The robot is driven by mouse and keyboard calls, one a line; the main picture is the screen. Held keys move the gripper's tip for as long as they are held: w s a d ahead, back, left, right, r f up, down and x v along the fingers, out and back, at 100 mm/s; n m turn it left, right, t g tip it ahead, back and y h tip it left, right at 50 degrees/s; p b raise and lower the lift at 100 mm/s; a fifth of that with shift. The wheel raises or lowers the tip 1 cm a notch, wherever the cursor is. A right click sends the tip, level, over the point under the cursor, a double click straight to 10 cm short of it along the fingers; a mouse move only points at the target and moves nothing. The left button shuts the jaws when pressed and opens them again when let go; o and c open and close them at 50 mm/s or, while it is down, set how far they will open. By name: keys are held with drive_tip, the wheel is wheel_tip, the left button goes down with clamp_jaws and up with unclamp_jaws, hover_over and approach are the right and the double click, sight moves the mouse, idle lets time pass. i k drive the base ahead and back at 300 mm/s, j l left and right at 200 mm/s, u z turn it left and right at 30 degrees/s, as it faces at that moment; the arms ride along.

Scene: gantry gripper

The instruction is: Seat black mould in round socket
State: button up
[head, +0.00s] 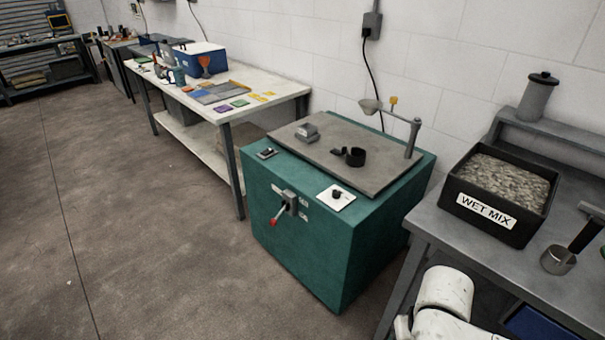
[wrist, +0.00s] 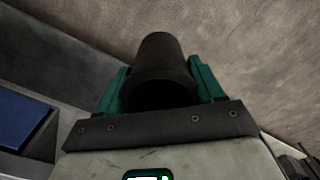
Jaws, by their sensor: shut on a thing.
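In the wrist view, my gripper (wrist: 160,88) has its teal fingers on both sides of the black mould (wrist: 158,55), a dark hollow cylinder with its open end facing the camera. The fingers are shut on it, and floor shows beyond. The gripper and mould are outside the head view. In the head view, a black ring-shaped holder (head: 356,157), which looks like the round socket, stands on the grey top plate (head: 385,178) of the green cabinet (head: 300,240). A small dark clamp-like part is beside it. The socket's inside is too small to make out.
A red-tipped lever (head: 286,207) sticks out in front. The right bench holds a "WET MIX" bin (head: 497,200) and a metal cup (head: 559,260). Floor left of the cabinet is clear.

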sight(354, 161)
drive_tip(key=i+j+u, duration=0.3)
drive_tip(key=u, duration=0.2)
drive_tip(key=i+j+u, duration=0.15)
drive_tip(key=i+u, duration=0.6)
drive_tip(key=u, duration=0.2)
drive_tip(key=i+j+z, duration=0.2)
drive_tip(key=i, duration=0.3)
drive_tip(key=i+j+z, duration=0.2)
drive_tip(key=i, duration=0.3)
drive_tip(key=i+j+z, duration=0.2)
drive_tip(key=i, duration=0.25)
drive_tip(key=i+j+z, duration=0.15)
drive_tip(key=z, duration=0.3)
drive_tip(key=i+j+z, duration=0.25)
drive_tip(key=z, duration=0.2)
drive_tip(key=i+j+z, duration=0.25)
drive_tip(key=z, duration=0.15)
drive_tip(key=i+j+z, duration=0.1)
drive_tip(key=j+z, duration=0.35)
